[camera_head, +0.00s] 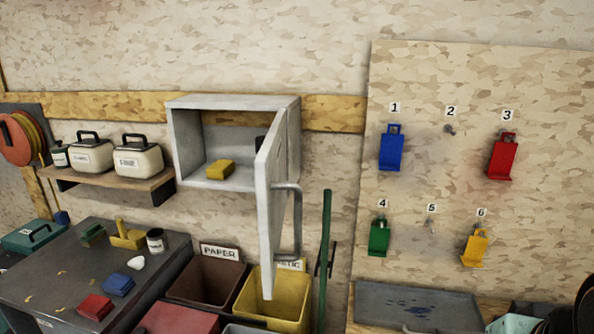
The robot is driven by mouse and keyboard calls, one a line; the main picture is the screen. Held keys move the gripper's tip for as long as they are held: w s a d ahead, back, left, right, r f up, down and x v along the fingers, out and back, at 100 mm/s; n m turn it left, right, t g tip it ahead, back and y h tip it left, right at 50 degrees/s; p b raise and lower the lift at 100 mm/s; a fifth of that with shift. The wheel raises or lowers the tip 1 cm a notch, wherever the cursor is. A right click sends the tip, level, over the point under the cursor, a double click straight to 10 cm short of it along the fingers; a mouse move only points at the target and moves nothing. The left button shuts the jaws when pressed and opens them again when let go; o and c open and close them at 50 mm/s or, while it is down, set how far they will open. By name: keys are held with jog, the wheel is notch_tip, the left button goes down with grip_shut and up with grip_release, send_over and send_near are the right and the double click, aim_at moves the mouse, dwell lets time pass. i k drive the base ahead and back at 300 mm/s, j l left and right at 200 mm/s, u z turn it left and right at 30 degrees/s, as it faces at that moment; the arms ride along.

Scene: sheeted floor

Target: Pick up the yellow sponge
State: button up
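The yellow sponge (220,169) is a small yellow block. It lies on the floor of the open grey wall cabinet (186,104), left of the middle. The cabinet door (270,205) stands swung outward at the right side of the opening, with its grey bar handle (297,222) facing right. The sponge shows clear of the door from here. My gripper is not in view.
A dark table (45,285) at lower left holds a red block (95,307), a blue block (118,285), a can (155,240) and a yellow handled item (127,236). Bins, including a yellow one (270,305), stand below the cabinet. A shelf (120,187) with containers adjoins it at left.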

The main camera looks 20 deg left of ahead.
aim_at(221, 169)
jog(key=u, duration=1.25)
jog(key=i+j+u, duration=0.15)
jog(key=i+j+z, duration=0.1)
jog(key=j, duration=0.25)
jog(key=i+j+z, duration=0.25)
jog(key=i+j, duration=0.15)
jog(key=j, duration=0.3)
jog(key=i+j+z, duration=0.15)
jog(key=j, duration=0.65)
jog(key=i+j+z, duration=0.15)
jog(key=j, duration=0.3)
jog(key=k+j+u, duration=0.25)
jog(key=j, duration=0.25)
jog(key=i+l+z, duration=0.35)
jog(key=i+l, duration=0.05)
jog(key=l, duration=0.1)
